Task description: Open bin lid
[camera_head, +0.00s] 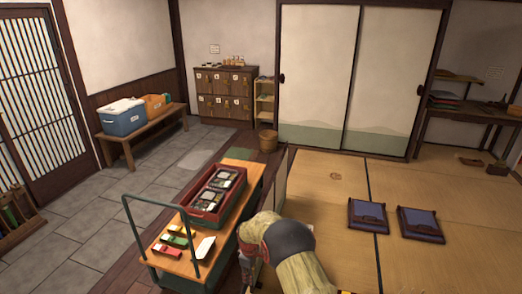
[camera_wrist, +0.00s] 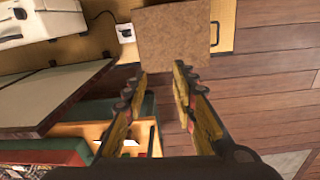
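My gripper (camera_wrist: 160,78) is open in the wrist view, its two fingers apart with nothing between them. Just beyond the fingertips is a flat brown square panel (camera_wrist: 172,38), which may be a bin lid; it looks flat, and I cannot tell its height or whether it is hinged. In the head view my arm hides whatever lies under it at the bottom centre, and I cannot make out the fingertips there.
An orange-topped cart (camera_head: 172,262) with a green rail holds a red crate (camera_head: 205,219) of boxes, left of my arm. A low screen (camera_head: 281,182) stands beside the cart. A blue cooler (camera_head: 122,122) sits on a bench at the left. Tatami on the right is mostly clear around two cushions.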

